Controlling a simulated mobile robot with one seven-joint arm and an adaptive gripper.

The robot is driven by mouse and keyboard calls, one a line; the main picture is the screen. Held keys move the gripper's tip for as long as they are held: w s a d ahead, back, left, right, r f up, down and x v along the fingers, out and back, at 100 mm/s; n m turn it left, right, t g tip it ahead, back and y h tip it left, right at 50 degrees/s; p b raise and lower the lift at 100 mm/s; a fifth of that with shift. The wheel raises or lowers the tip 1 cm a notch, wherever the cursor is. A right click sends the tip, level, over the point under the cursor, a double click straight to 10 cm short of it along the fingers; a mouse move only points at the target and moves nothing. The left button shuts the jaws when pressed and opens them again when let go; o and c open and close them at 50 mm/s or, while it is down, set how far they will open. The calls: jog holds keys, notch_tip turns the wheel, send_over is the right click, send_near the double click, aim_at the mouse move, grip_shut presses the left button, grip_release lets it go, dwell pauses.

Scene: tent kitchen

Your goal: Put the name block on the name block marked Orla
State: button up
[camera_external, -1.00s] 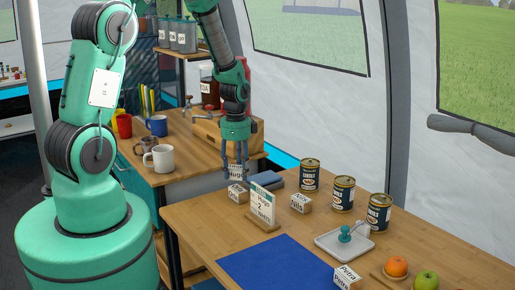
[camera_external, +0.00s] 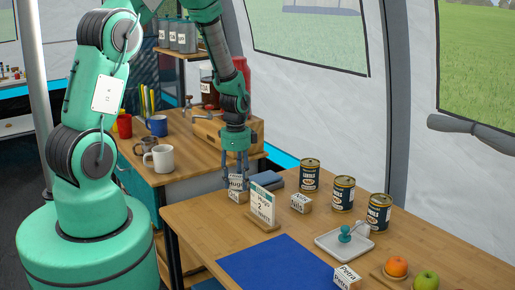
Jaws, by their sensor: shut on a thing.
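My gripper (camera_external: 236,177) points down at the far left corner of the near table. It is shut on a white-labelled name block (camera_external: 236,183), whose label seems to read Hugo. A second name block (camera_external: 238,197) sits on the table directly below. Its label is too small to read surely, perhaps Orla. The held block looks right on top of it or barely above; I cannot tell if they touch. Another name block, seemingly Nils (camera_external: 300,203), lies to the right, and a Petra block (camera_external: 346,278) is at the front edge.
A standing sign (camera_external: 262,205) is close to the right of my gripper. Dark folded cloths or books (camera_external: 267,180) lie behind it. Several cans (camera_external: 343,194), a tray (camera_external: 328,246) with a teal-handled thing, and fruit (camera_external: 397,267) stand right. A blue mat (camera_external: 275,265) lies clear in front.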

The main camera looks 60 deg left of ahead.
aim_at(237, 177)
jog(key=o, duration=1.2)
jog(key=shift+c, duration=0.2)
notch_tip(237, 177, up, 12)
jog(key=p, duration=0.3)
jog(key=shift+r, duration=0.1)
jog(key=shift+r, duration=0.1)
